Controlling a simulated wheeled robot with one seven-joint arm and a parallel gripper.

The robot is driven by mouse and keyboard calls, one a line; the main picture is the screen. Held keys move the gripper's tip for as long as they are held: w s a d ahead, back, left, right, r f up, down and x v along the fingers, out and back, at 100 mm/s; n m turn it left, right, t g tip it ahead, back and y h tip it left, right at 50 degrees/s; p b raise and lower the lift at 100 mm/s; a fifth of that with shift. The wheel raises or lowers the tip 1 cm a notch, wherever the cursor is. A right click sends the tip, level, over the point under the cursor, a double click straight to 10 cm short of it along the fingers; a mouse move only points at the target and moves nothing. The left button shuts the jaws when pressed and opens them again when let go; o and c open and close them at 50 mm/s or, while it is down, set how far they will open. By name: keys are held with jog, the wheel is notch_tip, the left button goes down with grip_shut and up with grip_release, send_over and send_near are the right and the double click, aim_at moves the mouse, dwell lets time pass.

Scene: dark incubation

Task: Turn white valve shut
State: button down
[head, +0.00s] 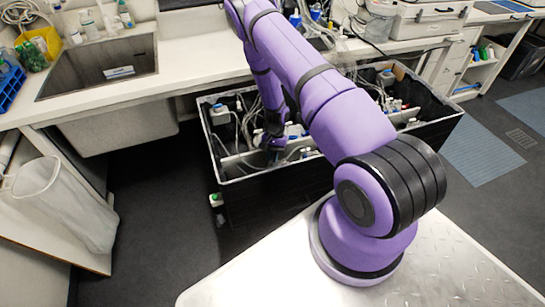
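My purple arm reaches down into the black tub (262,197) in front of the bench. My gripper (275,147) is low inside the tub, among pale hoses and blue-and-white fittings. Its fingers are small and dark here, and I cannot tell whether they are open or shut or touch anything. I cannot pick out the white valve for certain. Several white parts lie around my gripper, and my arm hides part of the tub's middle. A small white-and-green fitting (216,200) sits on the tub's outer left side.
A sink (100,70) is set in the white bench (200,55) behind and to the left. Loose hoses (240,130) run through the tub, whose walls stand around my gripper. A lined white bin (65,205) stands at left. Dark floor between bin and tub is clear.

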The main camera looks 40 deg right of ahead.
jog(key=shift+m, duration=0.3)
jog(key=m+t, duration=0.1)
jog(key=m, duration=0.3)
jog(key=shift+s+d+t+y, duration=0.15)
jog(key=shift+s+t+y, duration=0.05)
jog(key=shift+t+y, duration=0.2)
jog(key=m+t, duration=0.1)
jog(key=m, duration=0.1)
jog(key=m+t, duration=0.1)
jog(key=m, duration=0.2)
jog(key=shift+s, duration=0.2)
jog(key=shift+m, duration=0.4)
jog(key=c, duration=1.4)
grip_release()
jog(key=shift+r, duration=0.1)
jog(key=v, duration=1)
jog(key=shift+r, duration=0.3)
